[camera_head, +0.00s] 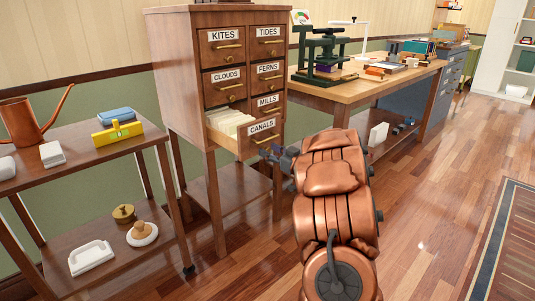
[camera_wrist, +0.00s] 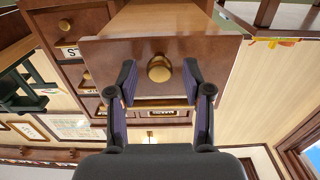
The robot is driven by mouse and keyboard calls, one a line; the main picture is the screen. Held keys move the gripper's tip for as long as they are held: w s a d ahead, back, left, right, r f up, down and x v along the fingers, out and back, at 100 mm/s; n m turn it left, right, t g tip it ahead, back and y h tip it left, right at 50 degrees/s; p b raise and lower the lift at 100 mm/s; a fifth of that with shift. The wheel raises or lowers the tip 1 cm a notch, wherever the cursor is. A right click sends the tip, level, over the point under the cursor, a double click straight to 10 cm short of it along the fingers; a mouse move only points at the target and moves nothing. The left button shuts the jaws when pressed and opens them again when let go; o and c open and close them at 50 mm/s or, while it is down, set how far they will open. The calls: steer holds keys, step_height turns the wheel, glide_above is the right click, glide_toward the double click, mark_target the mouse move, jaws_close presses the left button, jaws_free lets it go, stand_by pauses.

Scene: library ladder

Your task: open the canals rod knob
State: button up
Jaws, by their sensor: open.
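In the wrist view, which is upside down, a round brass knob (camera_wrist: 159,68) sits on the wooden drawer front (camera_wrist: 110,52). My gripper (camera_wrist: 160,78) is open, its two dark fingers on either side of the knob with gaps visible. I cannot tell how far the fingertips are from the drawer front. In the head view my gripper (camera_head: 277,153) is at the drawer's lower front and the knob is hidden.
The cabinet (camera_head: 185,80) has other shut drawers above. A side table (camera_head: 85,150) with a watering can (camera_head: 30,125) stands at left. A workbench (camera_head: 345,90) with a green press (camera_head: 318,60) stands behind at right. The wooden floor (camera_head: 430,180) at right is clear.

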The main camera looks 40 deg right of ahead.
steer(key=shift+w, duration=0.85)
steer(key=shift+c, duration=0.2)
jaws_close()
